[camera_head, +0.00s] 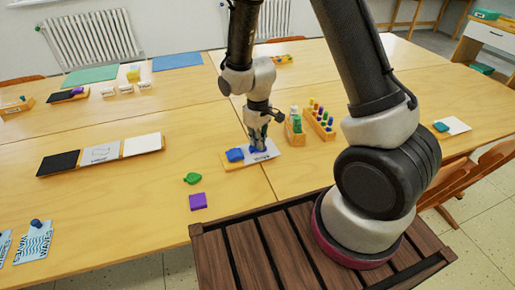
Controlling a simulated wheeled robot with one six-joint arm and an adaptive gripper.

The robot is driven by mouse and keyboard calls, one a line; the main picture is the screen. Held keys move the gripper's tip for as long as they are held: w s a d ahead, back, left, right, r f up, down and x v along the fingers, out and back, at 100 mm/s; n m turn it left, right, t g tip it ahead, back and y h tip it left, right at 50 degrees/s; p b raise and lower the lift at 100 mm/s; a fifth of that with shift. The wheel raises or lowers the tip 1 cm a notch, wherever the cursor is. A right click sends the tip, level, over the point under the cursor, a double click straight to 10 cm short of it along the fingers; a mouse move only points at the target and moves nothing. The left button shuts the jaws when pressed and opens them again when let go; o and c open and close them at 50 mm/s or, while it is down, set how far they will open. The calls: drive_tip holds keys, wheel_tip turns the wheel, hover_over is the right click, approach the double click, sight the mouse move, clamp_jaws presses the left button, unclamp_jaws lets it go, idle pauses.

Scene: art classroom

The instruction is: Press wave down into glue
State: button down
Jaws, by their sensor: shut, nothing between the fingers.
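A small white card (266,157) with dark lettering lies on a wooden board (229,165) near the middle of the table. My gripper (257,147) points straight down over this card, shut, with its tips at or just above a blue piece (258,150). The blue piece may be the wave; the gripper covers most of it, and I cannot tell if it touches. A second blue piece (235,155) sits to its left on the board. I cannot make out any glue.
Wooden racks of coloured pegs (319,119) stand to the right of the card. A green piece (192,179) and a purple block (198,201) lie to the left. Lettered wave cards (34,243) lie at the lower left. A three-panel tray (101,153) is further left.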

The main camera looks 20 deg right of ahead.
drive_tip(key=shift+r, duration=3.5)
drive_tip(key=s+d+r+m+t, duration=0.1)
drive_tip(key=s+d+r+m, duration=0.1)
drive_tip(key=s+d+r, duration=0.3)
drive_tip(key=s+d+r+m+t, duration=0.2)
drive_tip(key=s+d+r, duration=0.3)
drive_tip(key=r, duration=0.6)
drive_tip(key=s+d+r+m+t, duration=0.1)
drive_tip(key=s+d+r+m, duration=0.1)
drive_tip(key=s+d+r, duration=0.3)
drive_tip(key=s+r, duration=0.4)
